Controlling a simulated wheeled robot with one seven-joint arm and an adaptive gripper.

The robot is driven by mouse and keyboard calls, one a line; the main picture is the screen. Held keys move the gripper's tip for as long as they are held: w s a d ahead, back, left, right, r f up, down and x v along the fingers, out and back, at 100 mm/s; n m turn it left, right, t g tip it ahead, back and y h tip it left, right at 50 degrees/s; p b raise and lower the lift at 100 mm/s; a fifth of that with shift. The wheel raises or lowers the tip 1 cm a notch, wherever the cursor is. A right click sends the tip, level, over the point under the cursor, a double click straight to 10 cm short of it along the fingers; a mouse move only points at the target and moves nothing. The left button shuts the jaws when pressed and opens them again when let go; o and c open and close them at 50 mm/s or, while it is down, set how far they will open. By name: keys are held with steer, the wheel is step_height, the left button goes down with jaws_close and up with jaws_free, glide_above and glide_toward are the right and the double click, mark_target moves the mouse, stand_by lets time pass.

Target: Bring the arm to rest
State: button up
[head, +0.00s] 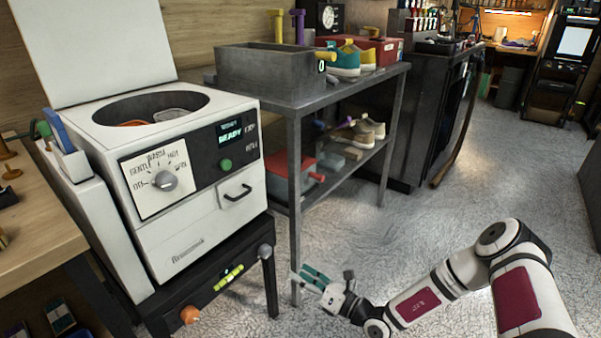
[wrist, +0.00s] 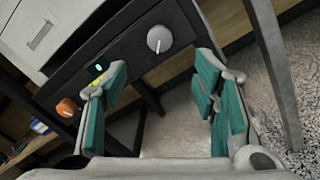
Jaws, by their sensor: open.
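My gripper (head: 316,277) has teal finger pads and is open and empty. In the head view it hangs low over the floor, in front of the metal shelf's near leg and to the right of the washer's black stand. My arm reaches in from the lower right. The black stand (wrist: 130,50), with a grey knob (wrist: 159,39) and an orange knob (wrist: 68,107), lies beyond the fingers.
A white washer (head: 190,215) with an open lid stands on the black stand at left. A grey metal shelf (head: 295,165) holds a grey bin (head: 270,72), teal and yellow sneakers (head: 344,60) and tan shoes (head: 370,131). The floor (head: 440,215) at centre right is clear.

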steer(key=s+r+n+g+h, duration=0.1)
steer(key=s+r+n+g, duration=0.65)
steer(key=r+n, duration=0.45)
steer(key=s+r+n+g, duration=0.75)
steer(key=r+n, duration=0.25)
steer(key=r, duration=0.4)
steer(key=s+d+r+n+t+h, duration=0.1)
steer(key=s+d+r+n+h, duration=0.35)
steer(key=s, duration=0.45)
steer(key=s+d+r+n+t+h, duration=0.25)
steer(key=s+d+h, duration=0.25)
steer(key=s+d, duration=0.3)
steer(key=s+d+r+n+t+h, duration=0.1)
steer(key=s+d+r+n+h, duration=0.3)
steer(key=s, duration=0.6)
step_height(320, 180, up, 30)
steer(key=d+t+p, duration=0.1)
steer(key=t+p, duration=0.2)
steer(key=p, duration=2.5)
steer(key=shift+d+r+t, duration=0.15)
steer(key=shift+d+t, duration=0.2)
steer(key=shift+d, duration=0.05)
steer(key=shift+w, duration=0.15)
